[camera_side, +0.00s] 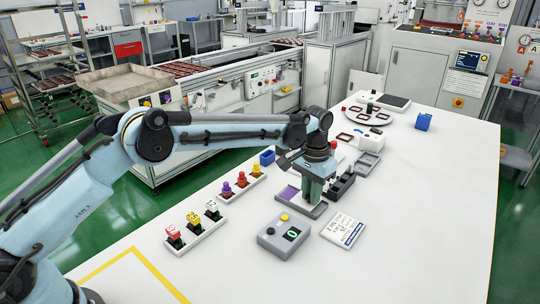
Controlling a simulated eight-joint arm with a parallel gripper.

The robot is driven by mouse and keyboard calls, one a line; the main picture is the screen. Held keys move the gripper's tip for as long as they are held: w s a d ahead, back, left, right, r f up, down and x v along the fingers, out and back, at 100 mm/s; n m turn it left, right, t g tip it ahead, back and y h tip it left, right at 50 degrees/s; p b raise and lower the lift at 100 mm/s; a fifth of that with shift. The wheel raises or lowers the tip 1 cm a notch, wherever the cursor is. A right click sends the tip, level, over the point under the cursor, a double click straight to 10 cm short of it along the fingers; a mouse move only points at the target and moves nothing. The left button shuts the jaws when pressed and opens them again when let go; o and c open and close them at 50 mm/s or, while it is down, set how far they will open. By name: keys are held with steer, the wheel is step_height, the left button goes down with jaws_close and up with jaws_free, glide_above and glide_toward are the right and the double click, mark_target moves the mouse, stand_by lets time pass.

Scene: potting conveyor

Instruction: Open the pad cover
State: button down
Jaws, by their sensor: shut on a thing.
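A grey ink pad (289,195) lies on the white table, left of and below my gripper, with part of its purple surface showing. My gripper (311,200) points down at the pad's right part, with its fingers close together. It is shut on what seems to be the pad cover, though the fingers and wrist hide most of that piece. How far the cover stands from the pad cannot be told.
A grey control box (284,234) and a printed card (343,230) lie in front. Racks of coloured pieces (197,225) and knobbed stamps (240,183) stand left. A dark holder (342,187) and grey tray (368,163) are close on the right.

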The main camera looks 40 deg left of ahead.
steer(key=shift+d, duration=0.5)
steer(key=c, duration=1.1)
jaws_free()
steer(key=shift+o, duration=0.2)
steer(key=shift+r, duration=0.15)
step_height(320, 180, up, 12)
steer(key=shift+a, duration=0.1)
steer(key=s+a+r+n+t, duration=0.1)
steer(key=s+a+r+t, duration=0.3)
steer(key=s+a+r, duration=0.6)
steer(key=s+a+f+t, duration=0.1)
steer(key=s+a+f, duration=0.1)
steer(key=s+f, duration=0.3)
steer(key=s+a+f+t, duration=0.1)
steer(key=s+f, duration=0.4)
steer(key=s, duration=0.6)
steer(key=shift+a+f+n+t, duration=0.4)
steer(key=shift+t, duration=0.2)
